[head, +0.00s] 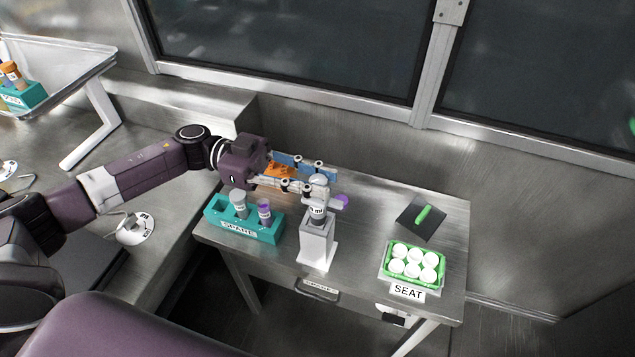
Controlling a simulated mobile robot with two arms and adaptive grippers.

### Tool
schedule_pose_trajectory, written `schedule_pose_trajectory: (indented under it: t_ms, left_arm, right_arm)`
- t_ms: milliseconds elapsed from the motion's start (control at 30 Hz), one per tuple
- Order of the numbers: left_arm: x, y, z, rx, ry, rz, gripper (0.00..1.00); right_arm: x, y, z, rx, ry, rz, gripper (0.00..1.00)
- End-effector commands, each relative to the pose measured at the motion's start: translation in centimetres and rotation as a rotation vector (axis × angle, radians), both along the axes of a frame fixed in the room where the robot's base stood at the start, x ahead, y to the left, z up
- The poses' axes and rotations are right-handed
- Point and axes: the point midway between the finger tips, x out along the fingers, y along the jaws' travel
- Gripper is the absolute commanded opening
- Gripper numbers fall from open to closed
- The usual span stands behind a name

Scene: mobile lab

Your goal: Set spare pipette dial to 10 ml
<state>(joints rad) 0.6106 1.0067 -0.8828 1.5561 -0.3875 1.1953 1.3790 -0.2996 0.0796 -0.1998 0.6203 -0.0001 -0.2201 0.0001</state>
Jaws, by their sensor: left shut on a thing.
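The spare pipette (318,213) stands upright on a pale block stand (318,243) at the table's front middle. It has a grey-white top, the dial (318,181), and a label ending in "ml"; the number is too small to read. A purple part (342,200) sticks out at its right. My left gripper (317,176) reaches in from the left, with its blue-and-white fingers at the dial, one behind and one in front. It is shut on the dial, though the contact is partly hidden. My right gripper is not in view.
A teal rack (244,229) labelled SPARE holds a grey-capped and a purple-capped tube left of the stand. A green tray (413,273) of white round caps, by a SEAT label, and a dark pad (420,218) with a green stick are at right. The table (370,225) is clear between.

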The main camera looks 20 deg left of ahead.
Motion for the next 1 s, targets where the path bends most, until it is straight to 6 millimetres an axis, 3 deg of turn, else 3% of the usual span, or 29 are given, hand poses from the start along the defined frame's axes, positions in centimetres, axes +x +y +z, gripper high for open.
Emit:
schedule_pose_trajectory:
  t_ms: [467,500,633,1000]
  left_arm:
    - [-0.03,-0.02,-0.03,0.000,0.001,-0.013,0.00]
    - [-0.03,-0.02,-0.03,0.000,0.001,-0.013,0.25]
    - [-0.03,-0.02,-0.03,0.000,0.001,-0.012,0.39]
    - [0.06,0.44,-0.05,0.001,0.001,-0.010,0.41]
  right_arm:
    - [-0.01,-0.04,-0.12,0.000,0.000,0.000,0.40]
    - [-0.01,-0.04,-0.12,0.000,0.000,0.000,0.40]
    - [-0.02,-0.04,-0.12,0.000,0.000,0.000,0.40]
    - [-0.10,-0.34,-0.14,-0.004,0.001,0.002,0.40]
